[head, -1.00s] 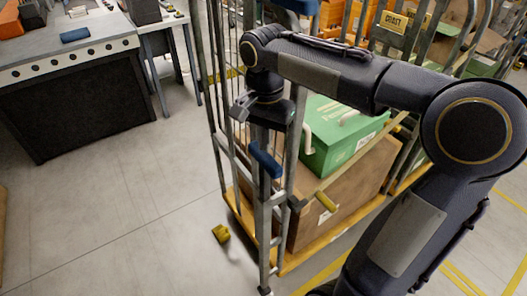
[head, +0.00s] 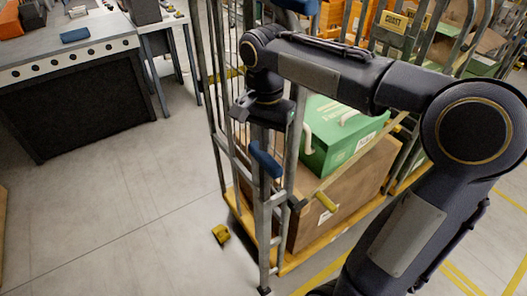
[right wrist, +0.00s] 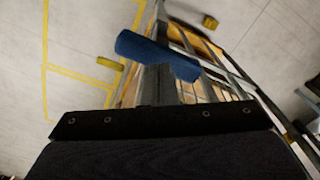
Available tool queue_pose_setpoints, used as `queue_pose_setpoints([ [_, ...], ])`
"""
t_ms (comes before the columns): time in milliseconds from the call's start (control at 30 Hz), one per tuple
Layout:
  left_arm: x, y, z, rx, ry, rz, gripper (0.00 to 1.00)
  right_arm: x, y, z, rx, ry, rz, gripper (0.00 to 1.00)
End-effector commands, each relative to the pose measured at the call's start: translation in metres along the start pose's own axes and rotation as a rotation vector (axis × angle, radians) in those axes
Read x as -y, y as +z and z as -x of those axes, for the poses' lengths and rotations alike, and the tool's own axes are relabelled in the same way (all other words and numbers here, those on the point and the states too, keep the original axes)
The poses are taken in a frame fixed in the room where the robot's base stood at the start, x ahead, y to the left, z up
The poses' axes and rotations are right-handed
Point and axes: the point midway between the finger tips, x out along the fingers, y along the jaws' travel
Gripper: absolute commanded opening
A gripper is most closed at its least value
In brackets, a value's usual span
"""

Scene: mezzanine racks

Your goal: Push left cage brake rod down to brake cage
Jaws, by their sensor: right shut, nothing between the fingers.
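The left cage (head: 228,150) is a grey metal roll cage on a yellow base. A blue grip (head: 265,160), apparently the top of its brake rod, sits slanted at the cage's near upright. In the right wrist view the blue grip (right wrist: 150,48) lies just beyond the fingertips. My right gripper (head: 262,128) points down from above, shut and empty, directly over the blue grip. Whether the fingertips touch it I cannot tell. My left gripper is out of view.
The cage holds a brown carton (head: 345,180) and a green box (head: 335,135). A yellow piece (head: 221,234) is low by the floor. A workbench (head: 70,85) stands at upper left; the floor between is clear.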

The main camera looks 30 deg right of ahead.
Motion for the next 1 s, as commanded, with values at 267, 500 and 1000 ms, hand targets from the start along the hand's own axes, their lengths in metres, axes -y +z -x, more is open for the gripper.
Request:
queue_pose_setpoints([
  [267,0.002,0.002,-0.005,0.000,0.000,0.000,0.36,0.000,0.000,-0.008,0.000,0.001,0.000,0.00],
  [500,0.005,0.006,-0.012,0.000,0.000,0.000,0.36,0.000,0.000,-0.020,0.000,0.001,0.000,0.00],
  [1000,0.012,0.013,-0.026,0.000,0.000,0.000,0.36,0.000,0.000,-0.046,0.001,0.002,0.001,0.00],
])
